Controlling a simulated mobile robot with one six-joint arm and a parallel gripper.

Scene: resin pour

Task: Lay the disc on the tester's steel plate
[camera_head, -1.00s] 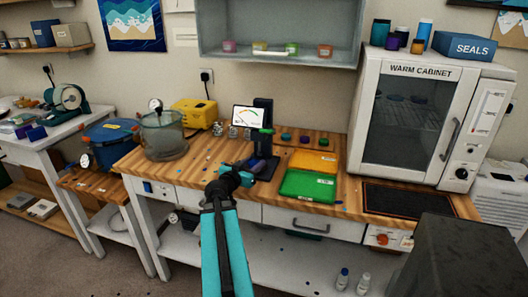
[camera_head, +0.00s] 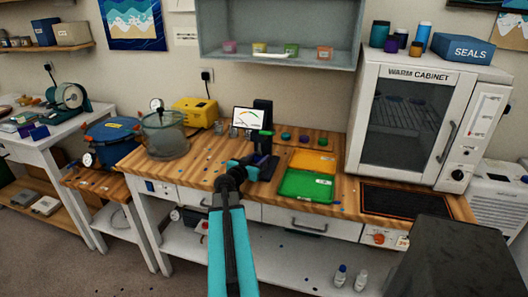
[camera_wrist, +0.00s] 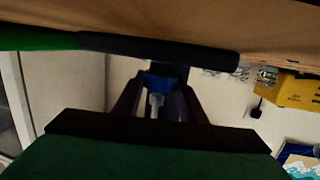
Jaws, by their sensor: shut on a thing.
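My gripper (camera_wrist: 158,90) has dark fingers that converge on a small blue disc (camera_wrist: 158,80) in the wrist view, which is upside down; it is shut on the disc. In the head view my gripper (camera_head: 250,166) is at the tester on the wooden bench, largely hidden by my arm. The tester (camera_head: 267,142) has a green and dark upright beside a lit dial screen (camera_head: 249,118). Its steel plate cannot be made out, so I cannot tell whether the disc touches it.
Green (camera_head: 305,185) and orange (camera_head: 313,160) trays lie right of the tester. Several coloured discs (camera_head: 304,139) sit behind them. A clear pot (camera_head: 165,137) stands left, the warm cabinet (camera_head: 425,115) right. A dark mat (camera_head: 405,197) lies in front of the cabinet.

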